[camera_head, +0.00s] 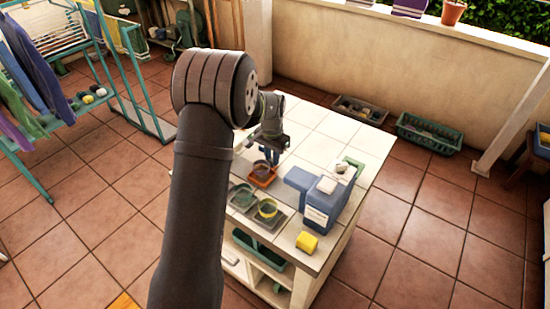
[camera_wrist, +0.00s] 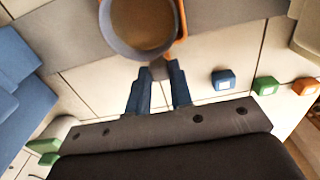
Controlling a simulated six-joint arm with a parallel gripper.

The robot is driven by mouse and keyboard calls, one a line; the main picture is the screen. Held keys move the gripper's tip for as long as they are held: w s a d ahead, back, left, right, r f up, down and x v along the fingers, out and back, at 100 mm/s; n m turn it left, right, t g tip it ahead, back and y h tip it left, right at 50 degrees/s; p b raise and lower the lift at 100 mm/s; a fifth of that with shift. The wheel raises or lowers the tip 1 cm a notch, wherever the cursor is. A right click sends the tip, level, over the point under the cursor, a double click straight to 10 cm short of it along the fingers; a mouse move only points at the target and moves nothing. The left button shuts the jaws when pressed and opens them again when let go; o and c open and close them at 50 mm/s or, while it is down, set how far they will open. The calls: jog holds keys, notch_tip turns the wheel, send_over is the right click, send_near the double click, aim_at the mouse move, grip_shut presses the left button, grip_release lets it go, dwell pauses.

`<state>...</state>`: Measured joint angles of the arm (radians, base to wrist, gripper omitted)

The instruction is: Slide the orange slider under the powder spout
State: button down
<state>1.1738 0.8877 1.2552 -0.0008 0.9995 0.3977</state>
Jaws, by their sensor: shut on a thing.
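The orange slider (camera_head: 262,181) lies on the white counter and carries a round cup (camera_head: 262,168). In the wrist view the slider (camera_wrist: 182,38) shows as an orange frame around the cup (camera_wrist: 145,30), at the top of the picture. My gripper (camera_head: 268,157) is at the slider's far side. In the wrist view my gripper's fingers (camera_wrist: 158,80) are closed around a small grey piece at the slider's near edge. The blue powder dispenser (camera_head: 325,203) stands right of the slider, its blue spout part (camera_head: 299,177) reaching left. The cup is beside the spout, apart from it.
A yellow piece (camera_head: 307,241) lies at the counter's front edge. Small blue (camera_wrist: 223,79), green (camera_wrist: 265,85) and orange (camera_wrist: 305,86) blocks show right of my fingers.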

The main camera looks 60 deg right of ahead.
jog(key=w, duration=1)
jog(key=shift+w+r, duration=0.1)
jog(key=shift+w, duration=0.05)
jog(key=c, duration=1.3)
grip_release()
jog(key=shift+w, duration=0.1)
jog(key=shift+r, duration=0.1)
notch_tip(320, 180, up, 17)
jog(key=shift+r, duration=0.1)
